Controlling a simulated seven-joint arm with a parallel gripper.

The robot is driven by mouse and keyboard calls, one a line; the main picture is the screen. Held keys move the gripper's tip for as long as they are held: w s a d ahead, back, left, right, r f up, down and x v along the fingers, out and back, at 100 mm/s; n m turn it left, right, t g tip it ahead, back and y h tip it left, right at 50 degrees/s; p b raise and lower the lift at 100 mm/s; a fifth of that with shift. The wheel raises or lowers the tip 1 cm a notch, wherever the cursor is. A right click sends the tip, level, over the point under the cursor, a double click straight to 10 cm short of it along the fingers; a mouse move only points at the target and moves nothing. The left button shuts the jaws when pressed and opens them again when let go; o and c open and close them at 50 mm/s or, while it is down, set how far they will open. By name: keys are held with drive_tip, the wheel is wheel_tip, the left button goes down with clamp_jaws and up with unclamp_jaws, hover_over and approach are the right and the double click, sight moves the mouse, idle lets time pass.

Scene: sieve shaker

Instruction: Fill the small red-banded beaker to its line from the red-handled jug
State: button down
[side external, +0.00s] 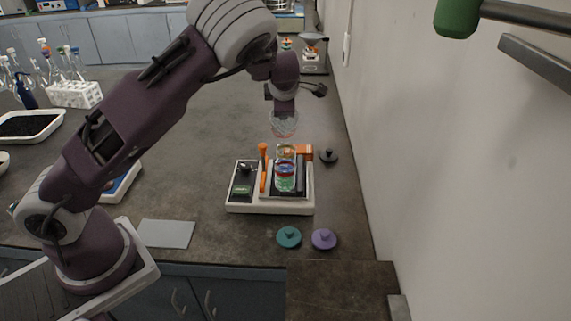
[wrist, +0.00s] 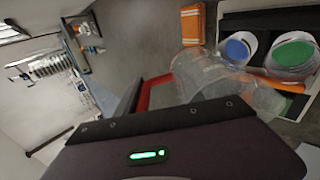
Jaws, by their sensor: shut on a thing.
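My gripper (side external: 284,107) is shut on the red handle (wrist: 160,92) of a clear jug. The clear jug (wrist: 205,75) hangs above the white-based device in the side view (side external: 284,126); it looks tilted in the wrist view, and I cannot tell its liquid level. Clear beakers overlap on the device in the side view, with red, blue and green showing; the red-banded beaker (side external: 286,173) is among them, below the jug and apart from it. The wrist view shows two round openings with blue (wrist: 238,48) and green (wrist: 293,54) inside. The fill line is too small to read.
A teal lid (side external: 289,237) and purple lid (side external: 324,239) lie in front, a dark lid (side external: 328,156) behind right. The wall is close on the right.

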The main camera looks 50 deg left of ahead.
drive_tip(key=shift+s+d+r+t+y+p, duration=0.1)
drive_tip(key=shift+s+d+t+y+p, duration=0.15)
drive_tip(key=shift+t+y, duration=0.35)
drive_tip(key=shift+s+d+r+t+y+p, duration=0.15)
drive_tip(key=shift+t+y+p, duration=0.15)
drive_tip(key=shift+t+y, duration=0.3)
idle(5.1)
drive_tip(key=shift+w+a+g, duration=0.2)
drive_tip(key=shift+g, duration=0.2)
drive_tip(key=shift+w+a+f+g+h, duration=0.1)
drive_tip(key=shift+g+h, duration=0.2)
drive_tip(key=shift+h, duration=0.15)
drive_tip(key=shift+w+a+f+g+h, duration=0.1)
drive_tip(key=shift+g+h, duration=0.2)
drive_tip(key=shift+h, duration=0.15)
drive_tip(key=shift+w+f+g+h, duration=0.1)
drive_tip(key=shift+f+g+h, duration=0.05)
drive_tip(key=shift+g+h, duration=0.3)
